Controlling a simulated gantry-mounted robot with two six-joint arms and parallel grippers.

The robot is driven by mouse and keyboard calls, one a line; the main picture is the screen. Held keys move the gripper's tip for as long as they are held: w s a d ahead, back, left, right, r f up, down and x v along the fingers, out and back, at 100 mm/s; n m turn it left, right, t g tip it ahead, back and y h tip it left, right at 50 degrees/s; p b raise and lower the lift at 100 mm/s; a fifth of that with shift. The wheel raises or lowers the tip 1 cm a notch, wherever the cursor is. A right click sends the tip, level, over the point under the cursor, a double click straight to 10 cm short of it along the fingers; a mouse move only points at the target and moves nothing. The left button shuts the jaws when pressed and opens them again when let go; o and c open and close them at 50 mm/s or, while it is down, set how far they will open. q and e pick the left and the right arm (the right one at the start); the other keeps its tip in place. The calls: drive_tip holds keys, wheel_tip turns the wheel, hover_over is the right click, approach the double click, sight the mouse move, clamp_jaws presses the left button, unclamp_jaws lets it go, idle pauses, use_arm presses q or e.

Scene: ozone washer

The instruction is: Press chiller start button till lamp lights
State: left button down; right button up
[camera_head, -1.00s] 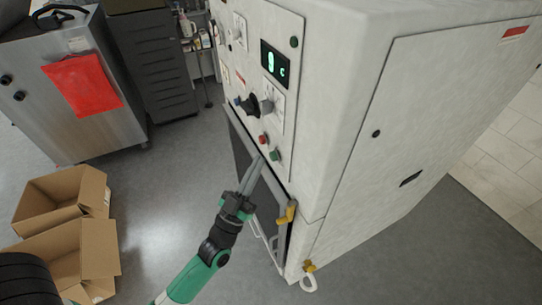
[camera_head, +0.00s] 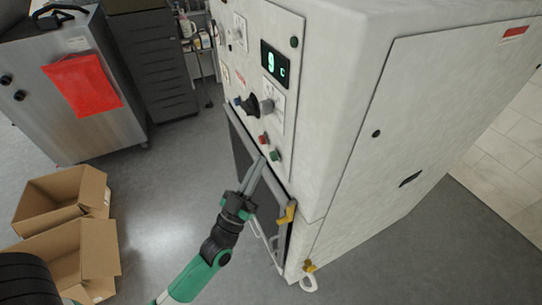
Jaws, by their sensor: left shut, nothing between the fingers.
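The chiller is a tall white cabinet (camera_head: 335,110) with a control panel on its left-hand face. A green button (camera_head: 275,155) and a red button (camera_head: 264,139) sit low on the panel. A small dark green round lamp (camera_head: 294,42) near the top looks unlit. A display (camera_head: 275,63) shows green characters, a digit and "c". My left gripper (camera_head: 262,160) is shut and empty, its tips just left of the green button and below the red one. I cannot tell whether they touch the panel. My right gripper is not in view.
A black knob (camera_head: 251,105) and a blue button (camera_head: 238,101) sit higher on the panel. Yellow-handled valves (camera_head: 288,213) stick out below. Open cardboard boxes (camera_head: 62,197) stand on the floor at left, near a steel cabinet (camera_head: 85,120). The floor between is clear.

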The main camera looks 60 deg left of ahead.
use_arm(q)
drive_tip(key=shift+w, duration=0.25)
drive_tip(key=shift+w, duration=0.45)
idle(0.6)
drive_tip(key=shift+s, duration=0.9)
drive_tip(key=s, duration=0.5)
drive_tip(key=shift+a+b, duration=0.1)
drive_tip(key=shift+b, duration=0.25)
idle(0.6)
